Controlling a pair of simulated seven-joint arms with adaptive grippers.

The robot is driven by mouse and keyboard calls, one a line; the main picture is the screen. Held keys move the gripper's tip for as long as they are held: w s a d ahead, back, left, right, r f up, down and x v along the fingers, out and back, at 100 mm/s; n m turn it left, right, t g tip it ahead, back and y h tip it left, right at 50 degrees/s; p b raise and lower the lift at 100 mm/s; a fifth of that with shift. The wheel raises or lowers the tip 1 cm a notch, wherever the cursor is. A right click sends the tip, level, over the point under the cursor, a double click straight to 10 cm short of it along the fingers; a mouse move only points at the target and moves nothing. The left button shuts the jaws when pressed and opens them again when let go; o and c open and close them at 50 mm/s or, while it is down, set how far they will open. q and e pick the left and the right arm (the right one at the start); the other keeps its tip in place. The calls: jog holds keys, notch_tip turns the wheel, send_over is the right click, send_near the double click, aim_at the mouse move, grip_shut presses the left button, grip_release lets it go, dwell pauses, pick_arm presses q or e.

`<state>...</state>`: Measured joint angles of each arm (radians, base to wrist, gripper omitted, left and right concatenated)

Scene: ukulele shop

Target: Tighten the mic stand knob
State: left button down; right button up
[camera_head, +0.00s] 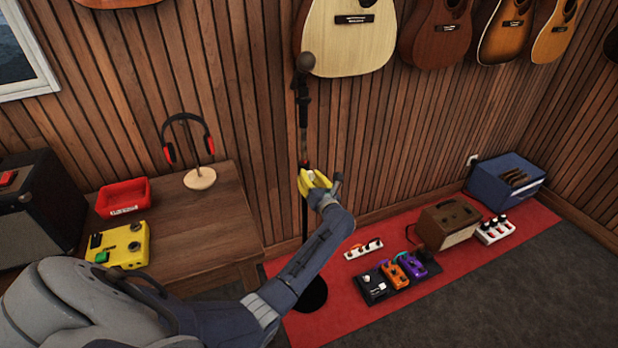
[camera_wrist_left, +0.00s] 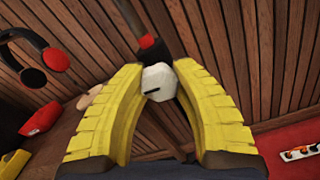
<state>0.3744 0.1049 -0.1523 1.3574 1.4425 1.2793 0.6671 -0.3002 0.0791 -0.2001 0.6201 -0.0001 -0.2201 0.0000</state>
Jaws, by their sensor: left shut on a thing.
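The mic stand (camera_head: 304,215) stands upright on the red carpet, with a microphone (camera_head: 305,64) at its top and a round black base (camera_head: 311,295). My left gripper (camera_head: 312,180) is at the middle of the stand, its yellow fingers around the knob. In the left wrist view, the white faceted knob (camera_wrist_left: 158,82) with a dark mark sits between the yellow fingertips (camera_wrist_left: 160,80), below a black and red part of the stand. The left gripper is shut on the knob. My right gripper is not in view.
A wooden table (camera_head: 205,215) at left holds a headphone stand (camera_head: 199,178), a red tray (camera_head: 123,197) and a yellow pedal (camera_head: 119,246). Pedals (camera_head: 395,274) and a small amplifier (camera_head: 448,222) lie on the carpet at right. Guitars (camera_head: 350,35) hang on the wall behind.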

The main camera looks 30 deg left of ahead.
pick_arm(q)
jog(key=m, duration=0.4)
jog(key=shift+s+f+m, duration=0.15)
jog(key=shift+f+m, duration=0.1)
jog(key=shift+m, duration=0.15)
jog(key=m, duration=0.3)
jog(key=shift+m, duration=0.3)
jog(key=m, duration=0.3)
jog(key=shift+m, duration=2.1)
jog(key=shift+a, duration=0.1)
jog(key=shift+r, duration=0.1)
jog(key=c, duration=0.9)
grip_release()
jog(key=shift+r, duration=0.2)
